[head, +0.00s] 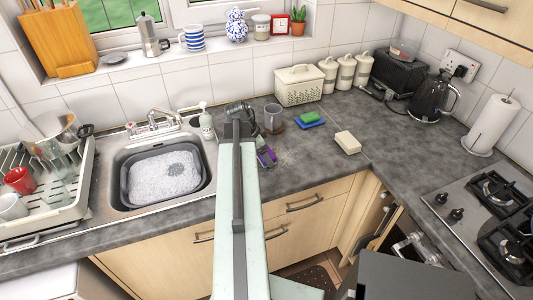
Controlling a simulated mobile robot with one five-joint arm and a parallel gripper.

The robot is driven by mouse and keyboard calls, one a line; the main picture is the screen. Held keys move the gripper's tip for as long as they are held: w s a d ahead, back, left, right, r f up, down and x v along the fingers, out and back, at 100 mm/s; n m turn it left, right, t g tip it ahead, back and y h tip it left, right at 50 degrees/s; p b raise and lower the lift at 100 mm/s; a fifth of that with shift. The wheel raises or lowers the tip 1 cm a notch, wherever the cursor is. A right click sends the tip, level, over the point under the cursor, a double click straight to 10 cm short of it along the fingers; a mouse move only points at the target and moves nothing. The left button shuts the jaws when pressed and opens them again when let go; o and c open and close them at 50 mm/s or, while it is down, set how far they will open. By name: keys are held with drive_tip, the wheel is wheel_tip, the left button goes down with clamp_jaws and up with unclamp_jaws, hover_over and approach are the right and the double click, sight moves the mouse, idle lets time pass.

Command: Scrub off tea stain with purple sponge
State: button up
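The purple sponge (266,158) is on or just above the grey worktop, right of the sink, partly hidden behind my pale arm. My gripper (261,146) is mostly hidden by the arm; a dark part of it seems to show right beside the purple sponge. I cannot tell whether its fingers are open or shut, or whether they hold the sponge. The worktop just right of the sponge looks faintly brownish, but I cannot make out a clear tea stain.
A glass (273,117) stands behind the purple sponge. A green sponge (310,117) lies on a blue one (309,124); a cream block (347,142) lies further right. The sink basin (126,185) with suds is left. The worktop between block and hob (460,205) is clear.

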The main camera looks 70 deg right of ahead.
sight(283, 152)
drive_tip(key=shift+w+a+f, duration=0.15)
drive_tip(key=shift+w+a, duration=0.95)
drive_tip(key=shift+w, duration=0.15)
drive_tip(key=shift+w+d, duration=0.65)
drive_tip(key=shift+d, duration=0.05)
drive_tip(key=shift+s+d+r, duration=0.1)
drive_tip(key=shift+s+d, duration=0.5)
drive_tip(key=shift+s, duration=0.15)
drive_tip(key=shift+s+d+r, duration=0.1)
drive_tip(key=shift+s+d, duration=0.45)
drive_tip(key=shift+s, duration=0.2)
drive_tip(key=shift+s+d+f, duration=0.1)
drive_tip(key=shift+s+d, duration=0.65)
drive_tip(key=shift+s, duration=0.2)
drive_tip(key=shift+s+d+f, duration=0.1)
drive_tip(key=shift+s+d, duration=0.65)
drive_tip(key=shift+s, duration=0.2)
drive_tip(key=shift+s+d, duration=0.7)
drive_tip(key=shift+s, duration=0.2)
drive_tip(key=shift+c, duration=0.8)
